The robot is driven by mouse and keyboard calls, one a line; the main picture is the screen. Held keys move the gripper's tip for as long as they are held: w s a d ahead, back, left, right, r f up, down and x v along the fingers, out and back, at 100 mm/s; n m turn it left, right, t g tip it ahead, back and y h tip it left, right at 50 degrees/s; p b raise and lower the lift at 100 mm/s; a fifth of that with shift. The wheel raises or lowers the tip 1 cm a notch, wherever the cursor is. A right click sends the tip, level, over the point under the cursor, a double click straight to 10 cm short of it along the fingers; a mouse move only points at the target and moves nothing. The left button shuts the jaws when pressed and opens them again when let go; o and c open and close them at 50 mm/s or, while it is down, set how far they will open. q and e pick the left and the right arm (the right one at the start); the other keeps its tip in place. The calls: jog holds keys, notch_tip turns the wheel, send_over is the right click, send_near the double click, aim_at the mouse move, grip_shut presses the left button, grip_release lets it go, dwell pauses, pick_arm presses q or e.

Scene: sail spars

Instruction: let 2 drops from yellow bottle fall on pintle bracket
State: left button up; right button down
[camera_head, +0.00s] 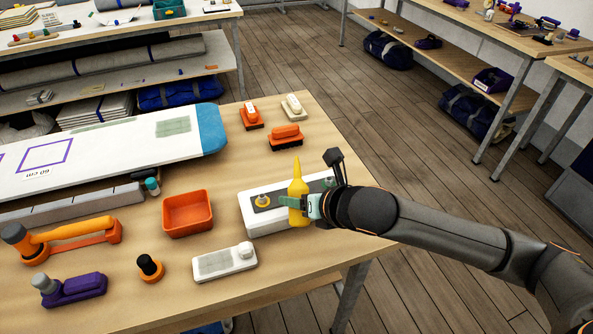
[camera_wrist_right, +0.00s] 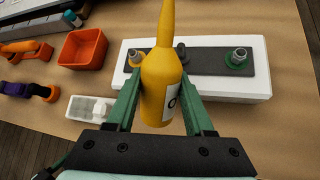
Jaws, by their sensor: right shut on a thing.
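The yellow bottle (camera_head: 298,196) stands upright in my right gripper (camera_head: 300,207), its narrow nozzle pointing up. The right wrist view shows the same bottle (camera_wrist_right: 163,85) between the green fingers of the right gripper (camera_wrist_right: 160,112), which is shut on it. The pintle bracket appears to be the dark plate (camera_head: 276,201) on a white block (camera_head: 262,223). In the right wrist view the plate (camera_wrist_right: 212,62) carries a fitting with a yellow ring at one end and one with a green ring at the other. The bottle is in front of part of the plate. My left gripper is not in view.
An orange bin (camera_head: 187,213) and a white device (camera_head: 224,262) are left of the block. A long white board (camera_head: 100,150) lies at the left. Orange blocks (camera_head: 285,136) sit behind. A black-and-orange knob (camera_head: 150,268) and a purple tool (camera_head: 72,290) are at the front left.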

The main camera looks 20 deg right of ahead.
aim_at(300, 193)
jog(key=shift+s+a+f+m+g+p, duration=0.15)
jog(key=shift+s+g+p, duration=0.15)
jog(key=shift+g, duration=0.2)
jog(key=shift+s+r+m+g+p, duration=0.15)
jog(key=shift+g+p, duration=0.15)
jog(key=shift+g, duration=0.2)
jog(key=g, duration=0.1)
jog(key=s+g+p, duration=0.1)
jog(key=g, duration=0.1)
jog(key=shift+a+f+m+y, duration=0.15)
jog(key=shift+f+m+y, duration=0.25)
jog(key=shift+r+g, duration=0.55)
jog(key=shift+g, duration=0.35)
jog(key=shift+s+r+m+g, duration=0.15)
jog(key=shift+r+m+g, duration=0.1)
jog(key=shift+m+g, duration=0.05)
jog(key=shift+f, duration=0.15)
jog(key=shift+r+g+y, duration=0.4)
jog(key=shift+r+g, duration=0.3)
jog(key=shift+r, duration=0.15)
jog(key=r+m+g, duration=0.1)
jog(key=r+g, duration=0.1)
jog(key=shift+g+y, duration=0.3)
jog(key=shift+f, duration=0.15)
